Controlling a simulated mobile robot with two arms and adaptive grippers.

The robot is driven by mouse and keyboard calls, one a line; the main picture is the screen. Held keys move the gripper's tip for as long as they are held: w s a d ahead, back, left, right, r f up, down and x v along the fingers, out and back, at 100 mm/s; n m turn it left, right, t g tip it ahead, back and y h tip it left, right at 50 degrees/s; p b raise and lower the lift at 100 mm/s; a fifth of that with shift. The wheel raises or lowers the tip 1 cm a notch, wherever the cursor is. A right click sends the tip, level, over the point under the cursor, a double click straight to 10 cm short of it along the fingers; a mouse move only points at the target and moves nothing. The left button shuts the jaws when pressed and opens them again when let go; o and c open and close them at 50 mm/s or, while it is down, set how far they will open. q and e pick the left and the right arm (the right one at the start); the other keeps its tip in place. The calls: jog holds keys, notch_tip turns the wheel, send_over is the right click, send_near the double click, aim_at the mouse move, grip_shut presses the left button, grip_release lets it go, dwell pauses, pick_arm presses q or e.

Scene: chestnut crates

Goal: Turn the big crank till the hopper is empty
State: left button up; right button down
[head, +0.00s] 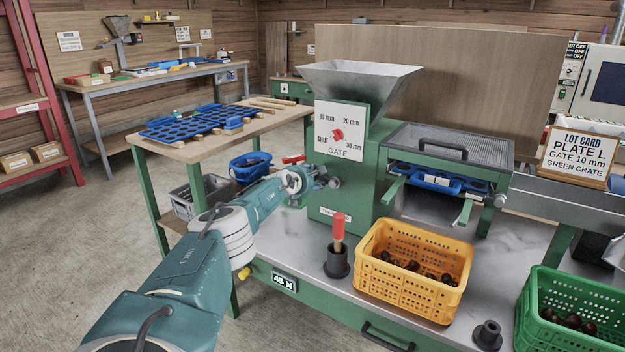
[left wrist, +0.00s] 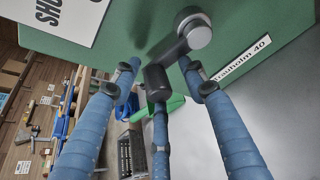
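The steel hopper (head: 358,82) sits on top of the green machine; its lower inside is hidden, so I cannot tell how full it is. The crank (left wrist: 178,48) is on the green housing in the left wrist view, with a grey hub and a short dark arm ending in a dark knob. My left gripper (head: 318,182) is at the machine's left side. In the left wrist view its blue fingers (left wrist: 158,78) are spread around the knob, with gaps visible beside it. Contact is not clear. My right gripper is not in view.
The gate dial (head: 337,134) is on the machine front. A red-handled lever (head: 339,226) stands in a dark socket beside a yellow crate (head: 390,293) holding chestnuts. A green crate (head: 553,283) with chestnuts, a lot card (head: 577,152) and a plate table (head: 185,150) are around.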

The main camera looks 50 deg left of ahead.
pick_arm(q)
jog(key=shift+s+a, duration=0.1)
jog(key=shift+a+r, duration=0.1)
jog(key=shift+r, duration=0.15)
notch_tip(320, 180, up, 10)
jog(key=shift+f, duration=0.2)
dwell(0.7)
